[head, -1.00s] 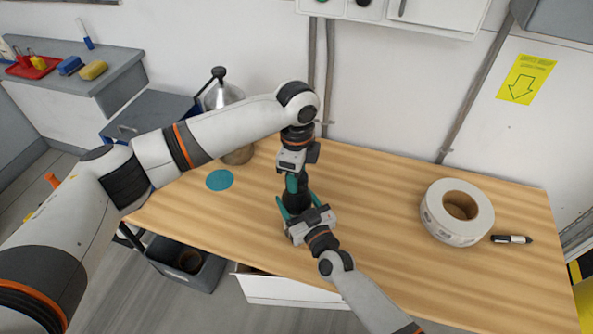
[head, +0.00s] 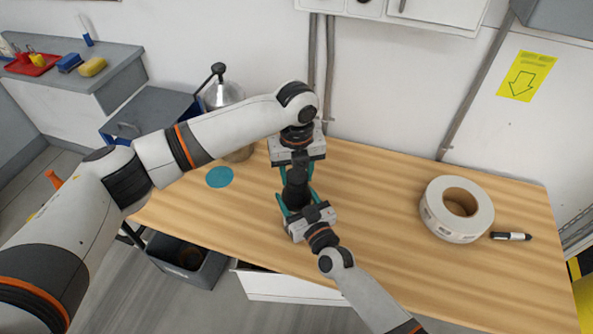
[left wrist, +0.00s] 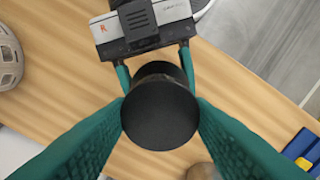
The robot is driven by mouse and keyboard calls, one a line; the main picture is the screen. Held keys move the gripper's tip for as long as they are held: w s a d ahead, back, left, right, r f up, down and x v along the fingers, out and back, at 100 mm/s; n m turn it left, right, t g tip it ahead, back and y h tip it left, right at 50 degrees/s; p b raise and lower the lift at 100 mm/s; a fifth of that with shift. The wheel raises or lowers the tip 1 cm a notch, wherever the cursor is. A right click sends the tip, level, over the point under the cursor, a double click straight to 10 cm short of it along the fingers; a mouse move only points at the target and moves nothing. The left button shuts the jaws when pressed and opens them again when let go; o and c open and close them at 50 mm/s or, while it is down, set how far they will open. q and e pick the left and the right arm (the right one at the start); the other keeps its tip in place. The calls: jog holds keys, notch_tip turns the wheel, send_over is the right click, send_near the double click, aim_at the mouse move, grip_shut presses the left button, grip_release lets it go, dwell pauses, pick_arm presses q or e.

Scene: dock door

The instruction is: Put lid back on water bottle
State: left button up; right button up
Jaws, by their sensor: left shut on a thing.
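The dark water bottle (head: 296,197) stands on the wooden table. The black round lid (left wrist: 160,112) is seen end-on in the left wrist view, over the bottle (left wrist: 160,69). My left gripper (head: 297,173) points down from above, shut on the lid with a teal finger on each side. I cannot tell whether the lid touches the bottle's neck, as the lid hides it. My right gripper (head: 305,203) comes from the near side, its teal fingers around the bottle body; it also shows at the top of the left wrist view (left wrist: 155,70).
A white tape roll (head: 436,218) and a black-and-white marker (head: 511,237) lie at the right of the table. A teal disc (head: 219,177) lies to the left. A grey bin (head: 205,277) stands below the table's front edge. The table's middle right is clear.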

pick_arm(q)
jog(key=m, duration=1.1)
jog(key=shift+m, duration=0.4)
jog(key=o, duration=1)
jog(key=shift+c, duration=0.2)
jog(key=shift+r, duration=0.1)
jog(key=shift+r, duration=2.15)
jog(key=shift+c, duration=0.5)
